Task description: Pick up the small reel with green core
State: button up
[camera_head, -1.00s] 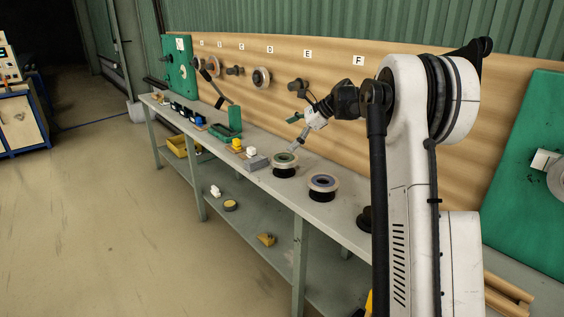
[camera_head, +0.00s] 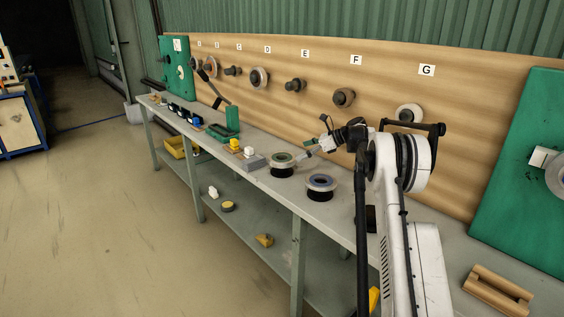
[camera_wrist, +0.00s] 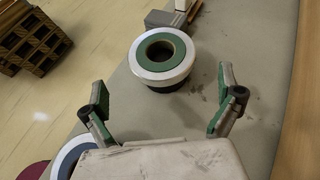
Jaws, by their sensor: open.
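The small reel with a green core (camera_head: 282,160) stands on the grey bench, on a dark round base. In the head view my gripper (camera_head: 301,157) is just right of the reel, low over the bench.
A reel with a blue-purple core (camera_head: 321,184) stands to the right on the bench (camera_head: 262,180). A grey block (camera_head: 253,163) lies left of the green reel. A wooden board (camera_head: 390,130) with lettered pegs rises behind.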

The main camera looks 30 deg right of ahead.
aim_at(282, 158)
jog(key=b+x, duration=0.1)
jog(key=x, duration=0.9)
jog(key=shift+w+r, duration=0.1)
jog(key=shift+r, duration=0.15)
jog(key=c, duration=1.3)
